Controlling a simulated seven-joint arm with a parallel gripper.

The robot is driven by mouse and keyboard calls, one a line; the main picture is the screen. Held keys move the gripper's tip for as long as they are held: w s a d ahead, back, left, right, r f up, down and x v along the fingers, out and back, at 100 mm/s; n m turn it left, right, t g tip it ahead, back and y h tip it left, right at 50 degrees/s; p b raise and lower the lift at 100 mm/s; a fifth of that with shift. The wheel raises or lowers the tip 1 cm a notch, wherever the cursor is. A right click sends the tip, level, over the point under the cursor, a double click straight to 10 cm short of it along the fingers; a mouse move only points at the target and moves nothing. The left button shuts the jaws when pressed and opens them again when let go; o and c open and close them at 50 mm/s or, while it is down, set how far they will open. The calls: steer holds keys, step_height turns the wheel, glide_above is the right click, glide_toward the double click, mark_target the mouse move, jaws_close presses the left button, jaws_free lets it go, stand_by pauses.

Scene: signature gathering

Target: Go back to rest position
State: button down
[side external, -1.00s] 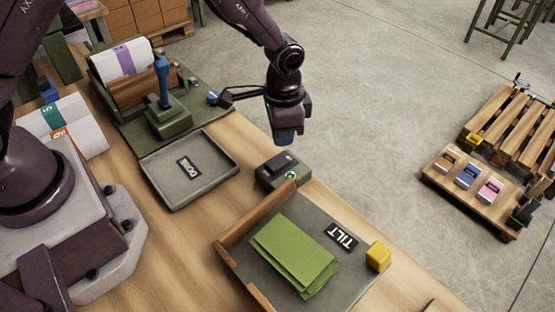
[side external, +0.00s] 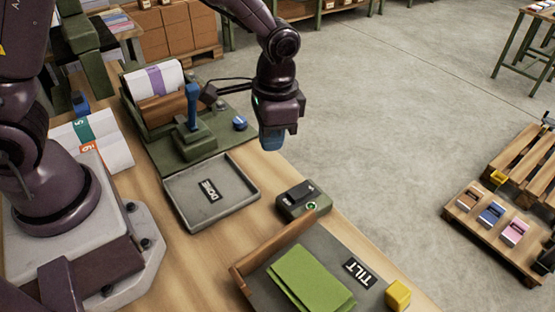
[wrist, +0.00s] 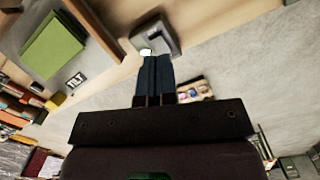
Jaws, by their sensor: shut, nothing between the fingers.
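My gripper (side external: 272,138) hangs from the arm with its blue fingers pointing down, in the air near the table's far edge. It is to the right of the green lever press (side external: 193,135) and above and beyond the small green button box (side external: 303,200). In the wrist view my gripper (wrist: 157,62) shows its blue fingers together, with nothing visible between them. The fingertips appear in front of the button box (wrist: 165,35) there, apart from it as the side view shows.
A grey DONE tray (side external: 240,177) lies below the press. A TILT tray (side external: 335,250) holds green sheets (side external: 308,280), with a yellow block (side external: 398,295) at its corner. Open floor lies right of the table.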

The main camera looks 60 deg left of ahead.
steer(key=s+a+r+n+t, duration=0.2)
steer(key=s+a+r+t, duration=0.1)
steer(key=s+r, duration=0.4)
steer(key=s+a+r+n+t, duration=0.2)
steer(key=s+a+r, duration=0.3)
steer(key=r, duration=0.6)
steer(key=shift+s+r+t, duration=0.15)
steer(key=shift+s+t, duration=0.55)
steer(key=shift+s, duration=0.55)
steer(key=w+d+f+g, duration=0.2)
steer(key=w+d+f, duration=0.3)
steer(key=w+f, duration=0.3)
steer(key=w+d+f+g, duration=0.3)
steer(key=w+d+f, duration=0.3)
steer(key=w, duration=0.7)
step_height(320, 180, down, 2)
steer(key=shift+f+g, duration=0.25)
steer(key=shift+g, duration=0.05)
